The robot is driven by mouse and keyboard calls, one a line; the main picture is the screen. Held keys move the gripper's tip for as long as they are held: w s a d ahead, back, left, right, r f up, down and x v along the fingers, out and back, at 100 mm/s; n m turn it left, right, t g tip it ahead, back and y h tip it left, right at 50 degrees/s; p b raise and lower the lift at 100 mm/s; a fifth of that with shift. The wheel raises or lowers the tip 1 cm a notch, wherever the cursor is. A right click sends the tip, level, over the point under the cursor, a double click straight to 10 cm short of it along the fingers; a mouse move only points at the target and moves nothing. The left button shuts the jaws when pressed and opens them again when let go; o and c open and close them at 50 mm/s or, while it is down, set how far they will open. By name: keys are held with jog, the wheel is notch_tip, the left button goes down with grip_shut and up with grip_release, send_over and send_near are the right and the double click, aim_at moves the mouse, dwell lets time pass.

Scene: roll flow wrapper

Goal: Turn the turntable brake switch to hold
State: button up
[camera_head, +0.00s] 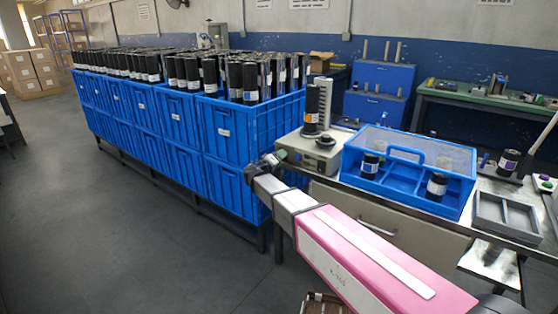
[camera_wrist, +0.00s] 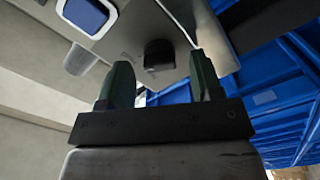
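The wrapper unit (camera_head: 308,150) is a beige box on the bench. It carries a black roll (camera_head: 311,108) standing upright and a dark round knob-like part on top. My gripper (camera_head: 277,157) is at the left front of this unit. In the wrist view my gripper (camera_wrist: 160,80) has its two dark green fingers apart with nothing between them. A black rounded knob (camera_wrist: 158,54) on a grey panel (camera_wrist: 130,38) shows beyond the gap between the fingertips, apart from them. It looks like the brake switch; I cannot read its marking or setting.
A blue square in a white frame (camera_wrist: 87,15) and a grey cylinder (camera_wrist: 78,60) are near the knob. Blue crates (camera_head: 240,130) of rolls stand close on the left. A blue divided box (camera_head: 390,198) with a clear lid stands right. The floor at left is clear.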

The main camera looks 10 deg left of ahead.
jog(key=v, duration=1)
jog(key=shift+s, duration=0.4)
jog(key=shift+a, duration=0.15)
